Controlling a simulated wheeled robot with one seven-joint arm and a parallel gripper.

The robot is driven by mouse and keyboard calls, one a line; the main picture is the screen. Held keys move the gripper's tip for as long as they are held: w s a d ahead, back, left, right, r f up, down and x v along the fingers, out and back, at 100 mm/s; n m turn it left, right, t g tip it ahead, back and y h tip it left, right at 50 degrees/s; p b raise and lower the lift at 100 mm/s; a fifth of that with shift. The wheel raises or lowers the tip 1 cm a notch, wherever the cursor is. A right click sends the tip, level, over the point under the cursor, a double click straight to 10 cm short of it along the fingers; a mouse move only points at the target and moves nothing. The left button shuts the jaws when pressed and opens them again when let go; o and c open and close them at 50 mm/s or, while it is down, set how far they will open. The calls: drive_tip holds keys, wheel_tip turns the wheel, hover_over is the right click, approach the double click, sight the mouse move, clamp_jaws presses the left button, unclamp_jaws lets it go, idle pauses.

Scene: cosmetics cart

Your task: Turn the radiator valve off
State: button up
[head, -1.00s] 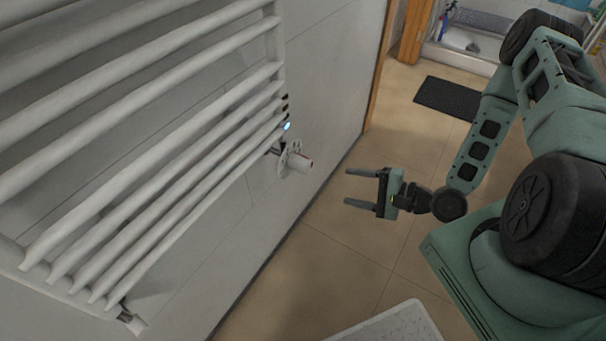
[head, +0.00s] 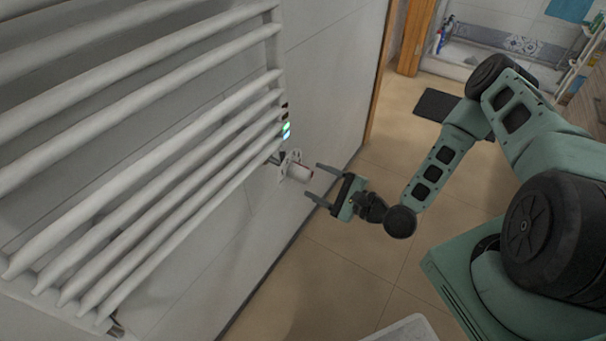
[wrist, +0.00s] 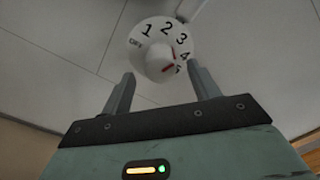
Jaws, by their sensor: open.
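The white radiator valve (head: 297,171) sticks out from the lower right corner of the white towel radiator (head: 150,130) in the head view. In the wrist view its dial (wrist: 161,48) shows OFF at the left and numbers 1 to 5 clockwise, with a red mark on the knob at the lower right, near 5. My gripper (head: 313,182) is open, its two fingers pointing at the valve, with the fingertips close to the knob. In the wrist view the fingers (wrist: 158,84) stand left and right just below the knob, and nothing is between them.
A tiled wall (head: 330,75) runs behind the valve. Small green lights (head: 286,130) glow on the radiator just above it. A dark mat (head: 437,105) lies on the tan floor (head: 350,265), which is clear around my gripper. A white-topped object (head: 408,330) stands at the bottom edge.

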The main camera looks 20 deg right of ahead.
sight(311, 179)
drive_tip(key=shift+x, duration=2.65)
drive_tip(key=c, duration=1)
